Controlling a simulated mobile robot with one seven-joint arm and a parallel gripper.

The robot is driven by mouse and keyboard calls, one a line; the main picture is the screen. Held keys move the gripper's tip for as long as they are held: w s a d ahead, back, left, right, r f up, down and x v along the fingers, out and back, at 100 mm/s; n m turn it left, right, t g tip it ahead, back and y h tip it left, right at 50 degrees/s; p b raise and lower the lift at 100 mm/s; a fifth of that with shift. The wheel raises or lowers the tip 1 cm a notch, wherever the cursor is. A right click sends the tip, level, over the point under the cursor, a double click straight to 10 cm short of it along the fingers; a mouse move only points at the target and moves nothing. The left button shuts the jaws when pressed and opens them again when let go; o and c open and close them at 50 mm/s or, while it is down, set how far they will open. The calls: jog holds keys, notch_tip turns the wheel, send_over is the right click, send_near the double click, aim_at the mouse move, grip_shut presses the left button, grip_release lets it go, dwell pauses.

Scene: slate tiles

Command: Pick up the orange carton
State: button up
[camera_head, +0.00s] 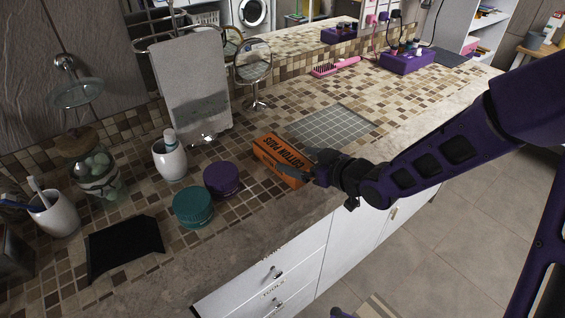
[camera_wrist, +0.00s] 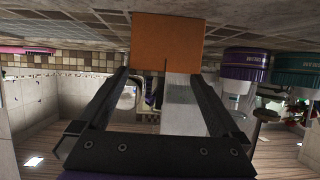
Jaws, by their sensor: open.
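The orange carton (camera_head: 279,160), with dark "COTTON PADS" lettering, lies on the tiled counter near its front edge. My gripper (camera_head: 302,166) is at the carton's right end in the head view, with a finger showing on either side of that end. In the wrist view, which appears upside down, the carton (camera_wrist: 167,42) shows as a plain orange face beyond the fingertips. My gripper (camera_wrist: 165,78) is open there, its two fingers spread to about the carton's width. I cannot tell whether either finger touches the carton.
A purple jar (camera_head: 221,179) and a teal jar (camera_head: 193,207) stand left of the carton. A white cup (camera_head: 170,160) stands behind them. A grey grid mat (camera_head: 333,126) lies behind the carton. A black tray (camera_head: 124,248) is at the front left.

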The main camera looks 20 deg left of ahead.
aim_at(285, 154)
jog(key=x, duration=0.6)
jog(key=shift+a+b, duration=0.3)
jog(key=shift+b, duration=0.1)
jog(key=c, duration=1.2)
jog(key=shift+r, duration=0.1)
